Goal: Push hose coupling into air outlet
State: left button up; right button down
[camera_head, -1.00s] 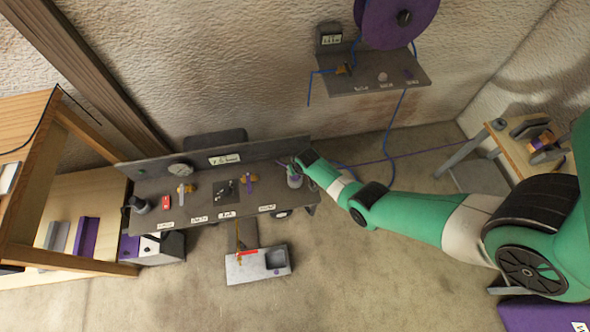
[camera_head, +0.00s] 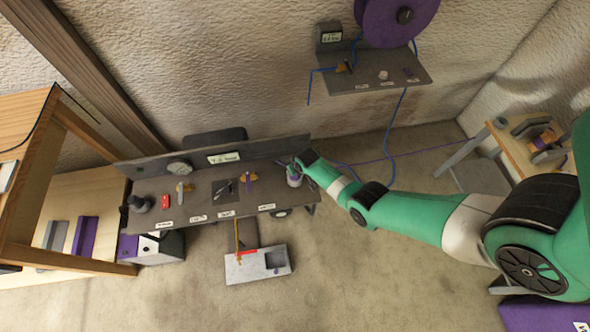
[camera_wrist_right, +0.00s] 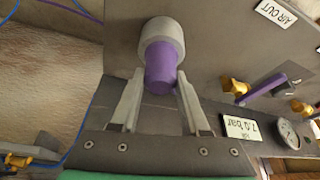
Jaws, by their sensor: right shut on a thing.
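My right gripper (camera_wrist_right: 161,80) is shut on a purple cylinder (camera_wrist_right: 160,69), which I take for the hose coupling. A thick grey collar (camera_wrist_right: 160,32) sits around its far end, against or close to the grey bench surface. I cannot tell whether the collar belongs to the coupling or the outlet, nor how deep the coupling sits. An "AIR OUT" label (camera_wrist_right: 276,13) is on the surface to the right. In the head view, my right gripper (camera_head: 297,168) is at the bench's right end, by the purple and pale cylinder (camera_head: 294,180). My left gripper is not in view.
The grey bench (camera_head: 185,208) carries a brass valve with a purple lever (camera_head: 249,178), a red part (camera_head: 165,199) and a gauge (camera_head: 180,168). A wall shelf (camera_head: 375,80) with a purple reel (camera_head: 392,18) and blue hose is above.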

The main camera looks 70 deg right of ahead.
grip_release()
dwell(0.4)
jog(key=shift+r, duration=0.1)
notch_tip(320, 180, up, 7)
jog(key=p, duration=0.7)
jog(key=shift+r, duration=0.15)
grip_shut()
dwell(0.5)
dwell(0.9)
